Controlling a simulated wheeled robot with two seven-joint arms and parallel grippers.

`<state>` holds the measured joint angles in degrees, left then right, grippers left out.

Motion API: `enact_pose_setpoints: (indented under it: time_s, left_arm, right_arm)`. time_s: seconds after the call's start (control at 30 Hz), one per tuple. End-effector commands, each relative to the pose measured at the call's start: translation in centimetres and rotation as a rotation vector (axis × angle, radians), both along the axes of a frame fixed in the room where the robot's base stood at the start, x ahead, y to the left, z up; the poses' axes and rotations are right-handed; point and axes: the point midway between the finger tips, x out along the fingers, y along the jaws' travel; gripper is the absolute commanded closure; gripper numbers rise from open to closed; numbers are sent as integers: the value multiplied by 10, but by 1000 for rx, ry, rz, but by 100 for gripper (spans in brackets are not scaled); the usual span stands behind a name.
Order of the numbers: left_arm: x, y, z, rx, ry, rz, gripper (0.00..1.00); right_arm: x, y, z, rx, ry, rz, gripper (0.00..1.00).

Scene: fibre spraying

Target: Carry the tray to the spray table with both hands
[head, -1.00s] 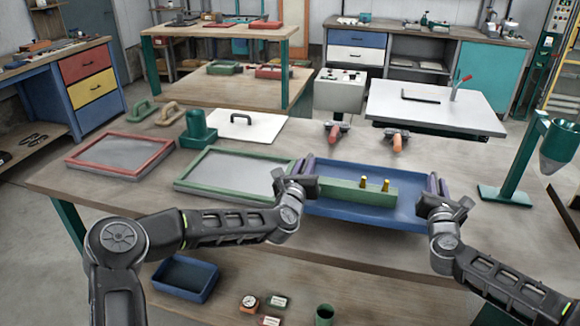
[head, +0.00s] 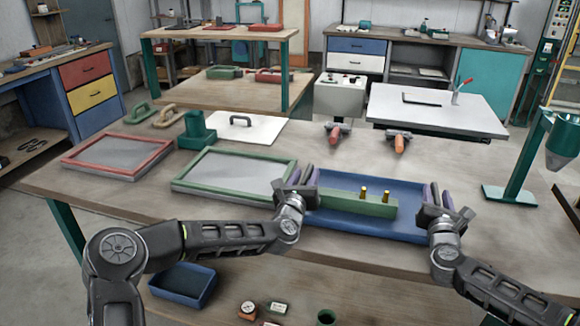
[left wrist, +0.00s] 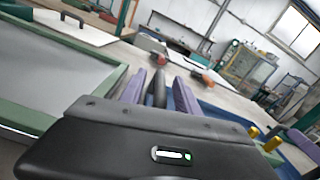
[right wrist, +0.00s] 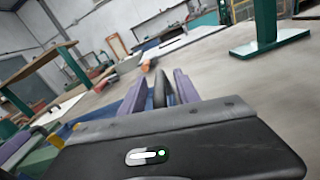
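The blue tray (head: 345,228) is at the near side of the workbench in the head view. A green block (head: 345,203) with two brass pegs lies in it. My left gripper (head: 303,178) is at the tray's left end. In the left wrist view its purple fingers (left wrist: 157,90) stand on both sides of a dark handle. My right gripper (head: 437,198) is at the right end. Its fingers (right wrist: 162,92) flank the other dark handle likewise.
A green frame (head: 184,186) lies just left of the tray, and a red frame (head: 82,167) farther left. Two orange-handled tools (head: 334,135) lie behind the tray. A green stand (head: 511,194) is at the right. A white-topped table (head: 440,112) stands beyond the bench.

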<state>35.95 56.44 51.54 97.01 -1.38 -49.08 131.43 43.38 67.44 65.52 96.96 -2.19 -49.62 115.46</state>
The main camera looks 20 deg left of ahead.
Motion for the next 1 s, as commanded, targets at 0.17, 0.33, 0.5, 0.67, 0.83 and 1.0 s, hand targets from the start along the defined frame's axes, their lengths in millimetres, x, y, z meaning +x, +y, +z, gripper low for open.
enact_pose_setpoints:
  time_s: [0.17, 0.33, 0.5, 0.67, 0.83, 1.0]
  left_arm:
    - [0, 0, 0, 1, 0, 0, 62]
    - [-8, 0, 0, 0, 1, 0, 62]
    - [-31, 1, -1, 1, 1, 0, 62]
    - [-63, 1, -1, 3, 2, 0, 62]
    - [-97, 1, -1, 2, 2, 0, 62]
    - [-116, 1, -1, 0, 1, 0, 62]
  right_arm:
    - [0, 0, 0, -1, 0, 0, 62]
    - [0, 0, 0, -1, 0, 0, 62]
    - [0, 0, 0, -1, 0, 0, 62]
    - [0, 0, 0, -1, 0, 0, 62]
    - [0, 0, 0, -1, 0, 0, 62]
    - [0, 0, 0, -1, 0, 0, 62]
